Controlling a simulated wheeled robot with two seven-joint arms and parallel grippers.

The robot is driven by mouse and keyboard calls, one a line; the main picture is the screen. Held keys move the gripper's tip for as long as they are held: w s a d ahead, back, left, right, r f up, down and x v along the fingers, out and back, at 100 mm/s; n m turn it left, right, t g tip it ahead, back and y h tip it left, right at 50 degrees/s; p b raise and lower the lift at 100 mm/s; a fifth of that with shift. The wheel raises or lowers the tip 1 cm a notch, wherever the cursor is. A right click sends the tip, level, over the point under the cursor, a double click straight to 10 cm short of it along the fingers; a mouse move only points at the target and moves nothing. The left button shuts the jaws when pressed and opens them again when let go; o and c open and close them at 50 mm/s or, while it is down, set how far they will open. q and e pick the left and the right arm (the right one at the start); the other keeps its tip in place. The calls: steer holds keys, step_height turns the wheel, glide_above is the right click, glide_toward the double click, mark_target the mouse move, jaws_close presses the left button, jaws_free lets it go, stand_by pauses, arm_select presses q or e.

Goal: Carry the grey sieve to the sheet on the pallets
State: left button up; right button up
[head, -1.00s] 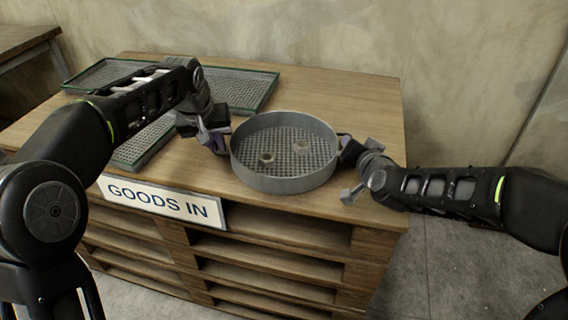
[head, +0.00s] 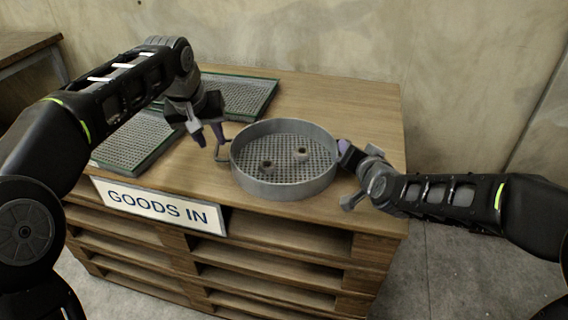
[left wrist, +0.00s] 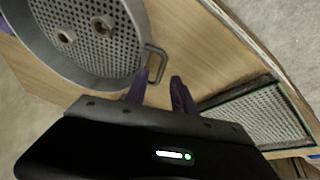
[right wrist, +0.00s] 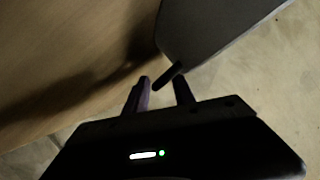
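The grey sieve (head: 285,188), a round pan with a perforated floor and side handles, sits on the wooden sheet (head: 365,110) on top of the pallets (head: 270,262). Two small ring-like pieces (head: 268,167) lie in it. My left gripper (head: 208,137) is open and empty, just off the sieve's left handle (head: 222,153); in the left wrist view the handle (left wrist: 160,62) lies just beyond the parted fingertips (left wrist: 160,76). My right gripper (head: 343,152) is at the sieve's right side; in the right wrist view its fingers (right wrist: 160,84) are parted, with the dark handle (right wrist: 167,76) beside one finger.
Green-edged mesh panels (head: 130,140) lie on the sheet at the left and back (head: 240,95). A "GOODS IN" sign (head: 157,206) is on the front edge. Free sheet surface lies behind and right of the sieve. A wall stands behind; another wooden table (head: 25,48) is at far left.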

arm_select(q)
steer(key=v, duration=0.6)
steer(key=shift+f, duration=0.1)
arm_select(e)
steer(key=v, duration=1.2)
steer(key=shift+f, duration=0.15)
arm_select(q)
steer(key=shift+s, duration=0.15)
arm_select(e)
steer(key=shift+s, duration=0.1)
